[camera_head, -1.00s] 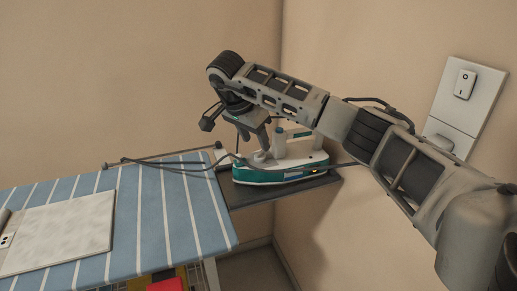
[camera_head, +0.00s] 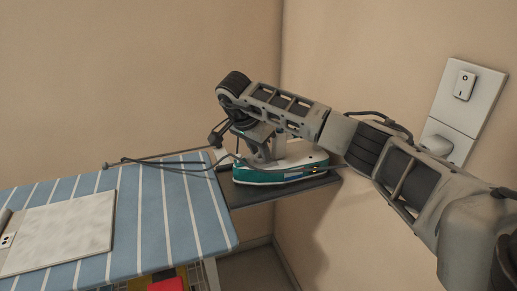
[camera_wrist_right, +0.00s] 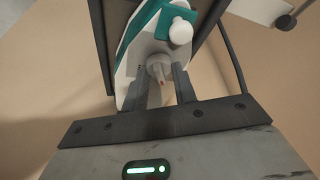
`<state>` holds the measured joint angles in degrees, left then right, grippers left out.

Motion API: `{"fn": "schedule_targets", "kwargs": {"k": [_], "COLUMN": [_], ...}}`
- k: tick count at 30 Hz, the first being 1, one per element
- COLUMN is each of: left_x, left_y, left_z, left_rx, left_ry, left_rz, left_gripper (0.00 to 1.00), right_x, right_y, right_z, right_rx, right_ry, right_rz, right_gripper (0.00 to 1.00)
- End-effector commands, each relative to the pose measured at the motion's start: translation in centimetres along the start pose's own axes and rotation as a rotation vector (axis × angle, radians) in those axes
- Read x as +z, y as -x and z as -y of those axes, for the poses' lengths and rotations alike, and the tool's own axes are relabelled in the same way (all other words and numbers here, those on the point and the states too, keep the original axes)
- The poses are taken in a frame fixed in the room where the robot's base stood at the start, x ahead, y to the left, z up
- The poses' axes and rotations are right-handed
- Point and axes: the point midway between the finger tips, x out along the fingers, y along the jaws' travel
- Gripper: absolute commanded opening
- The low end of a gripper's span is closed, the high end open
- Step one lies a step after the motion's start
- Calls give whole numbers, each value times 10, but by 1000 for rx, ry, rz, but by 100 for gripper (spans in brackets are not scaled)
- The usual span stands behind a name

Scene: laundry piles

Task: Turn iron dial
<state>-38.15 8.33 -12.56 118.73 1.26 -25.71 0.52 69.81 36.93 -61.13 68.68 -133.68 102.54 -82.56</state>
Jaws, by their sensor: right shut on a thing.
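The iron (camera_head: 280,168), white with a teal base band, rests on the dark iron rest (camera_head: 285,188) at the right end of the ironing board. In the right wrist view the iron (camera_wrist_right: 140,32) shows its white and teal body with a round grey dial (camera_wrist_right: 159,68) that bears a small red mark. My right gripper (camera_head: 264,158) reaches down onto the iron from above. In the wrist view its two fingers (camera_wrist_right: 161,78) are closed around the dial, one on each side. My left gripper is not in view.
The blue striped ironing board (camera_head: 178,215) carries a pale folded cloth (camera_head: 62,232). A grey cord (camera_head: 150,162) crosses the board's far edge. A wall switch plate (camera_head: 465,95) is at the right. A red item (camera_head: 167,285) lies below the board.

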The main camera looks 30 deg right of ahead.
Motion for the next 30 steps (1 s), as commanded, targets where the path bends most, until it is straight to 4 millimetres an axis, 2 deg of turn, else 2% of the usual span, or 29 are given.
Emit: {"fn": "schedule_targets", "kwargs": {"k": [8,30], "left_x": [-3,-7], "left_y": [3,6], "left_z": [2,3], "left_rx": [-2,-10], "left_ry": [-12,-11], "left_rz": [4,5], "left_gripper": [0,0], "right_x": [-1,-2], "right_y": [2,1], "right_z": [1,4], "right_rx": [30,225], "right_ry": [-70,-546], "right_rz": [-1,-1], "right_gripper": [5,5]}}
